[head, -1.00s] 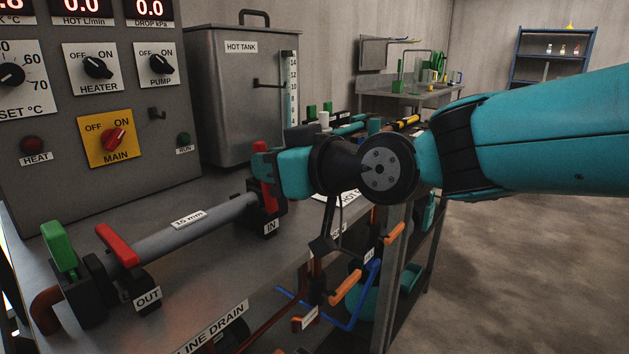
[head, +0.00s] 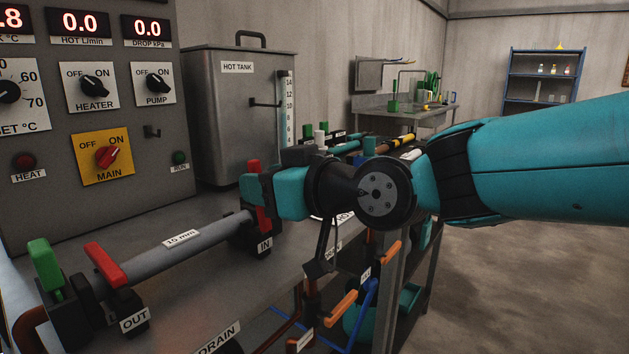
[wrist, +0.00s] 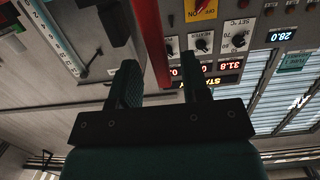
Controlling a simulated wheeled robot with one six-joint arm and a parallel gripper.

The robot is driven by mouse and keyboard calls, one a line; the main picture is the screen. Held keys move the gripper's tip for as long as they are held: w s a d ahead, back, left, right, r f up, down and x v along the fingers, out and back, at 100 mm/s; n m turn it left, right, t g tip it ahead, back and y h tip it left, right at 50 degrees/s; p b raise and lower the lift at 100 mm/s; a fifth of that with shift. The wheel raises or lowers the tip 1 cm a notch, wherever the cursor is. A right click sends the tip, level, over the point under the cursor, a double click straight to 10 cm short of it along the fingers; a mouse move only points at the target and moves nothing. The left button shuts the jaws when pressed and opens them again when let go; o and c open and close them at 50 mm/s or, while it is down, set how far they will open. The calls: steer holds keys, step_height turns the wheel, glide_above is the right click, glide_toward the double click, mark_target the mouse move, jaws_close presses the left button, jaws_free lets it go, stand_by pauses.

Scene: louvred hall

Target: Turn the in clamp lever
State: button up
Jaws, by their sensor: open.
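The in clamp (head: 258,236) sits at the right end of the grey 15 mm tube (head: 190,236), with a white IN label. Its red lever (head: 262,218) stands upright. My gripper (head: 254,189) is at the lever, its fingers hiding the lever's middle; red shows above and below them. In the wrist view the red lever (wrist: 150,35) runs between the two spread fingers of my gripper (wrist: 158,66). There is a gap to the right finger; I cannot tell whether the left finger touches it.
The out clamp (head: 124,302) with a red lever (head: 105,264) and a green-handled part (head: 45,265) are at the left end. The control panel (head: 60,200) and hot tank (head: 235,120) stand behind. Orange and blue pipe handles hang off the bench front.

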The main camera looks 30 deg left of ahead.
steer(key=s+d+r+b, duration=0.1)
steer(key=d+r, duration=0.1)
steer(key=d, duration=1.5)
steer(key=shift+r, duration=0.35)
steer(key=shift+d, duration=0.2)
